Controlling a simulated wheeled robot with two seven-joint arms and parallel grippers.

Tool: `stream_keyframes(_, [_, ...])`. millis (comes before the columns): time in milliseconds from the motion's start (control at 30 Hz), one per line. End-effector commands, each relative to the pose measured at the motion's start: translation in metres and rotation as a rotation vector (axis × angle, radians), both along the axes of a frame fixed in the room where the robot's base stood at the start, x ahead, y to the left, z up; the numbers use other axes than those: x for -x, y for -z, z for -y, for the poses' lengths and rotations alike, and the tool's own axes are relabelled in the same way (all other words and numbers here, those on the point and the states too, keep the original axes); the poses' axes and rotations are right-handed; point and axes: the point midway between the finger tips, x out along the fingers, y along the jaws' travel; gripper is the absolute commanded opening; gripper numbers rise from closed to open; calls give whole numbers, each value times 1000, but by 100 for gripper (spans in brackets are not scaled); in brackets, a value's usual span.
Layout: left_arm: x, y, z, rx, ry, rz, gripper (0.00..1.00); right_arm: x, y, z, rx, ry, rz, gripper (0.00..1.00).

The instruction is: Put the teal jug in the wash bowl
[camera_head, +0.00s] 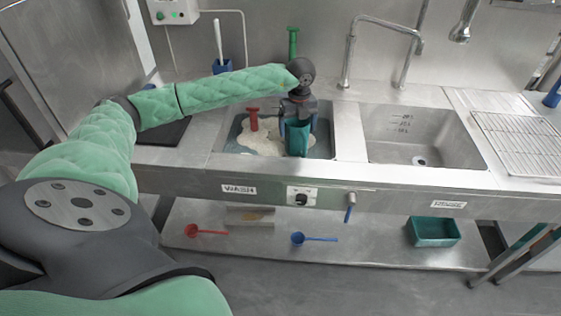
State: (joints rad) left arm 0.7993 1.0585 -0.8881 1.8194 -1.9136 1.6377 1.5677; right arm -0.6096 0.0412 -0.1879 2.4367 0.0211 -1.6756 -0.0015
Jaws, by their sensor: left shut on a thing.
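The teal jug (298,138) is upright over the right part of the wash bowl (232,147), the left sink basin with whitish suds. My left gripper (298,120) points down and is shut on the jug from above. The jug's lower edge shows against the basin's front edge; I cannot tell whether it touches the bottom. My right gripper is not in view.
A red item (254,120) stands in the suds left of the jug. The rinse basin (415,145) on the right is empty, with a tall faucet (350,50) behind. A wire rack (518,140) lies far right. Ladles and a teal tub (433,232) are on the lower shelf.

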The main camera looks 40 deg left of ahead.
Motion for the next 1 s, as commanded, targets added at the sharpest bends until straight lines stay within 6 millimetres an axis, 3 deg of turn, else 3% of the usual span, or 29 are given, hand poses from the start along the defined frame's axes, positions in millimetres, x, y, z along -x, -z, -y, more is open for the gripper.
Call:
stream_keyframes(100, [2, 23, 0, 0, 1, -2, 62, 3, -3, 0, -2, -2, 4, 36])
stream_keyframes(400, [2, 63, 0, -1, 0, -3, 62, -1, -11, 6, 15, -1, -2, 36])
stream_keyframes(500, [2, 77, 0, -1, 0, -2, 62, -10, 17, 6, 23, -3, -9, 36])
stream_keyframes(833, [2, 102, 0, -1, 1, -1, 62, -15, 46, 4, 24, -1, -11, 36])
stream_keyframes(1000, [2, 122, 0, -1, 1, -1, 62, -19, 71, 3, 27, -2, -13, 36])
